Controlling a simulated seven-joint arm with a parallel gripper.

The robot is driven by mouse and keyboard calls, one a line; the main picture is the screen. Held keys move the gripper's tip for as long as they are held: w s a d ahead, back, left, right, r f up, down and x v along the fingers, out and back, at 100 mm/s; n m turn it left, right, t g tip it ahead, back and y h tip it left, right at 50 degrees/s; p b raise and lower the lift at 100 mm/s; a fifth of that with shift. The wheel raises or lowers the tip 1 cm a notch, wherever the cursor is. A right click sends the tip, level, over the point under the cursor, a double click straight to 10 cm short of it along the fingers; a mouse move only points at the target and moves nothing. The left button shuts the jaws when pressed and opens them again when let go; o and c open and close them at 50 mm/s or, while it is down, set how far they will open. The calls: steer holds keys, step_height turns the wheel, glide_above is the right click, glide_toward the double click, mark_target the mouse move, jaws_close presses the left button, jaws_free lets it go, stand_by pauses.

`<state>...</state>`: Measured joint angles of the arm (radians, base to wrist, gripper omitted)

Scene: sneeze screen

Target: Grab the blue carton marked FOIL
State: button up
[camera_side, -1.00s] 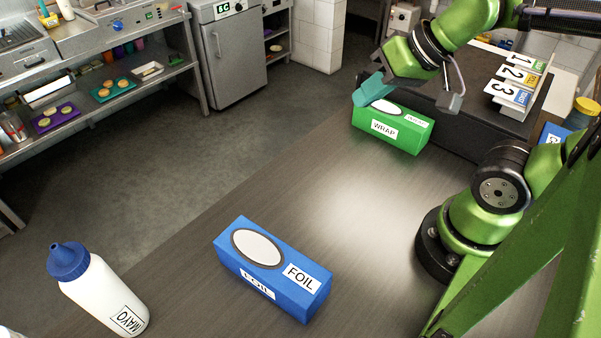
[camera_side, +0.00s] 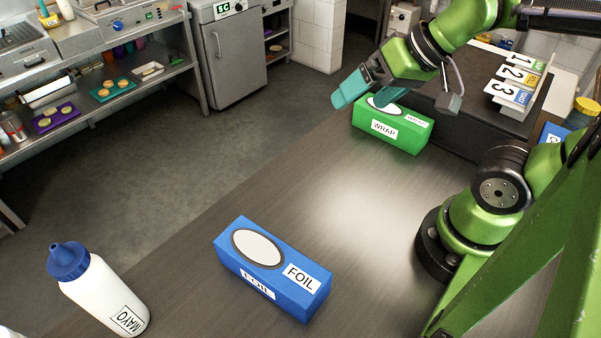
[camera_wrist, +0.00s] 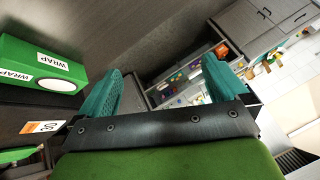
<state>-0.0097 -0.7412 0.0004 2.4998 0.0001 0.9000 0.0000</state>
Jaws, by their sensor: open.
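The blue carton marked FOIL (camera_side: 272,268) lies on the counter in the lower middle of the side view, with a white oval on its top. It does not show in the wrist view. My gripper (camera_side: 368,92) is at the upper right of the side view, above and beside the green WRAP carton, far from the blue carton. Its teal fingers are spread with nothing between them, and they also show apart in the wrist view (camera_wrist: 165,90).
The green WRAP carton (camera_side: 392,130) stands close by my gripper and also shows in the wrist view (camera_wrist: 40,70). A white MAYO bottle (camera_side: 105,292) stands left of the blue carton. The counter (camera_side: 335,210) between the two cartons is clear.

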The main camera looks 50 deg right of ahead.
steer(key=w+a+f+n+g, duration=0.2)
steer(key=a+f+n+g, duration=0.1)
steer(key=a+n, duration=0.3)
steer(key=n+g+h, duration=0.2)
steer(key=n+g, duration=0.2)
steer(key=n, duration=2.4)
glide_above(270, 257)
step_height(270, 257, down, 3)
steer(key=n, duration=0.7)
steer(key=f, duration=1)
steer(key=shift+w+d+f, duration=0.1)
steer(key=shift+w+f, duration=0.25)
steer(key=shift+s+f, duration=0.2)
steer(key=shift+f, duration=1.15)
steer(key=shift+s+f, duration=0.2)
steer(key=shift+f, duration=1.15)
steer(key=shift+c, duration=0.3)
